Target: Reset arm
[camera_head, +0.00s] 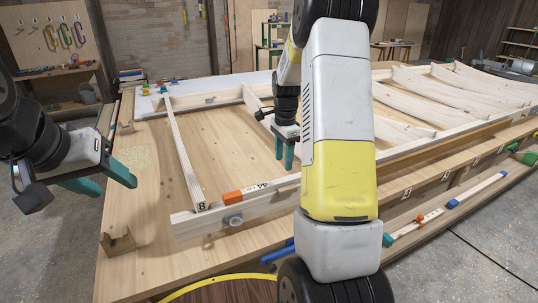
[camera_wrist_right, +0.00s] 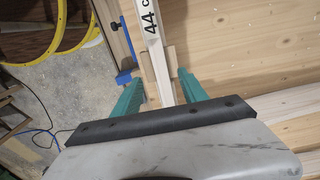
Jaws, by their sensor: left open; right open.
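My left gripper (camera_head: 108,180) is at the left in the head view, above the left part of the wooden table. Its teal fingers are apart and nothing shows between them. My right gripper (camera_head: 285,150) points down over the wooden frame, with my white and yellow arm partly in front of it. In the right wrist view its two teal fingers (camera_wrist_right: 162,88) are apart, with a pale beam (camera_wrist_right: 151,28) marked 44 running between them in the picture. I cannot tell the height of the fingers above that beam.
The wooden table (camera_head: 140,215) carries a frame of pale beams with curved slats (camera_head: 450,95) at the right. An orange piece (camera_head: 232,197) sits on the front beam. A yellow-rimmed round thing (camera_head: 215,286) is at the front.

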